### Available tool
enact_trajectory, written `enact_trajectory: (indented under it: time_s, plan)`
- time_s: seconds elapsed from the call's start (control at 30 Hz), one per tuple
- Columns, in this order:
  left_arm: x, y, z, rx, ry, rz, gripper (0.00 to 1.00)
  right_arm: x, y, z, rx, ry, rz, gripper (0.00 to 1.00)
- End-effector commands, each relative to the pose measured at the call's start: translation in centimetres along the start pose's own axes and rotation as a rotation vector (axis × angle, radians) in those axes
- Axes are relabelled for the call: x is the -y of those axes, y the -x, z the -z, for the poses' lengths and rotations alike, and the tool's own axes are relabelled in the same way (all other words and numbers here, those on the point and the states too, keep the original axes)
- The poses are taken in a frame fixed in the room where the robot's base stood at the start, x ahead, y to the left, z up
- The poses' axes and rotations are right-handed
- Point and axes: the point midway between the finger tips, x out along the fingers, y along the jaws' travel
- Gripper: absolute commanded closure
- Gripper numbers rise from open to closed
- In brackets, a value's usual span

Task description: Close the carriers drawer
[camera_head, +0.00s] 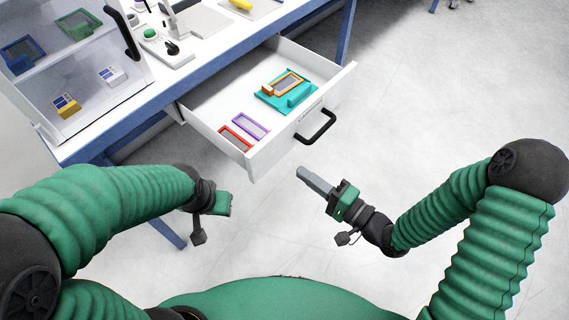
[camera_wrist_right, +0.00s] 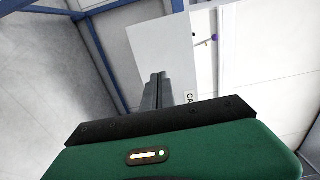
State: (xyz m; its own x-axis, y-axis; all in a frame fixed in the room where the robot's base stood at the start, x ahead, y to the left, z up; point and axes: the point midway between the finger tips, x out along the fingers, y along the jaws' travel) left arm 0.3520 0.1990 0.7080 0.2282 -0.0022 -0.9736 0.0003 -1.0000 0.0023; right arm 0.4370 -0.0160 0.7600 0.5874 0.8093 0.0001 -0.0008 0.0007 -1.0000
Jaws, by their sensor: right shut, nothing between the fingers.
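The white carriers drawer (camera_head: 270,157) is pulled well out from under the bench in the head view. Its black bar handle (camera_head: 318,127) is on the front panel. My right gripper (camera_head: 302,173) is shut and empty, in front of the drawer and below the handle in the picture, apart from it. In the right wrist view its fingers (camera_wrist_right: 157,78) lie together beside a partly hidden label (camera_wrist_right: 189,98) reading "CA". My left gripper (camera_head: 223,203) is left of the drawer's near corner; its fingers are not clear.
The drawer holds a teal fixture with an orange frame (camera_head: 284,90), a purple frame (camera_head: 251,125) and a red frame (camera_head: 236,138). The blue-edged bench (camera_head: 215,50) is behind. A clear-fronted cabinet (camera_head: 95,95) with a black handle stands on it. Floor at right is clear.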

Motion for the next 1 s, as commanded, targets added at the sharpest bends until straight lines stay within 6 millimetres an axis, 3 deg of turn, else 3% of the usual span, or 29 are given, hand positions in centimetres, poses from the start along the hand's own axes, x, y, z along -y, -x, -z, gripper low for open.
enact_trajectory:
  time_s: [0.2, 0.33, 1.0]
  plan:
    - [0.0, -1.3, -0.3, 0.0, -0.001, 0.0, 0.64, -0.2, -4.6, -0.1, 0.003, 0.004, 0.0, 1.0]
    - [0.0, -1.7, -0.4, 0.0, 0.0, 0.0, 0.64, -0.2, -6.4, -0.1, 0.003, 0.002, -0.001, 1.0]
    - [0.0, -1.5, -0.4, 0.0, 0.0, 0.0, 0.64, 0.1, -8.1, -0.1, 0.001, 0.001, -0.002, 1.0]
